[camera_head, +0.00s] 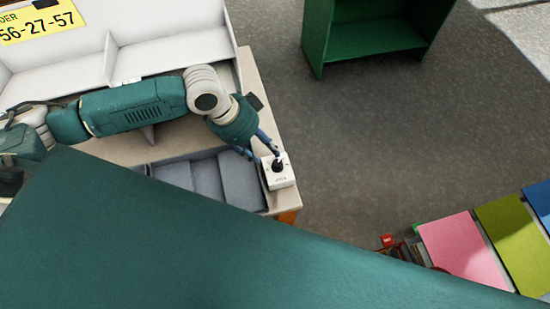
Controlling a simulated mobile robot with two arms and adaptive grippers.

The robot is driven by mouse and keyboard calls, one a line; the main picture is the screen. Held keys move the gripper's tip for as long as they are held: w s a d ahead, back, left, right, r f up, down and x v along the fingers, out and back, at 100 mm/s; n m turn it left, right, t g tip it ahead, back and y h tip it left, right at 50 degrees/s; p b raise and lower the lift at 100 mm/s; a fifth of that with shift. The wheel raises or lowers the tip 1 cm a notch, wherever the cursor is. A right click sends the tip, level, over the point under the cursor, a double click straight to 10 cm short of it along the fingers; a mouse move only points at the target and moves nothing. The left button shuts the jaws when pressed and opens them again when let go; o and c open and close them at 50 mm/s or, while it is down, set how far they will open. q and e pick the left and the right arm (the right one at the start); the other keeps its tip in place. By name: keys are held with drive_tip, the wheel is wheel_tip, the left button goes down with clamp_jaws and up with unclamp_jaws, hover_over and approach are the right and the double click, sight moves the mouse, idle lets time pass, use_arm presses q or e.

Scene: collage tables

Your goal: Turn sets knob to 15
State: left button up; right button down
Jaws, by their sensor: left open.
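A small white box (281,180) with a black knob (278,165) on its top sits at the right front corner of the beige table (252,75). Small print shows on its face, too small to read, so the knob's setting cannot be told. My left gripper (265,152) reaches down from the left at the box. Its fingers are open and close beside the knob. I cannot tell whether they touch it. My right gripper is not in view.
A grey divided tray (205,180) lies left of the box. White open bins (170,50) stand at the back of the table. A green shelf (370,38) stands on the grey floor beyond. Pink (462,250) and olive (515,235) panels lie at the lower right.

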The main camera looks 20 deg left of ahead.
sight(277, 163)
use_arm(q)
drive_tip(key=x, duration=0.3)
drive_tip(key=shift+d+f+p, duration=0.1)
drive_tip(key=shift+f+p, duration=0.1)
drive_tip(key=shift+p, duration=0.1)
drive_tip(key=x, duration=0.4)
drive_tip(key=shift+d+r+p, duration=0.1)
drive_tip(key=shift+p, duration=0.2)
drive_tip(key=shift+w+d+f, duration=0.1)
drive_tip(key=shift+d+f, duration=0.05)
drive_tip(key=shift+f, duration=0.5)
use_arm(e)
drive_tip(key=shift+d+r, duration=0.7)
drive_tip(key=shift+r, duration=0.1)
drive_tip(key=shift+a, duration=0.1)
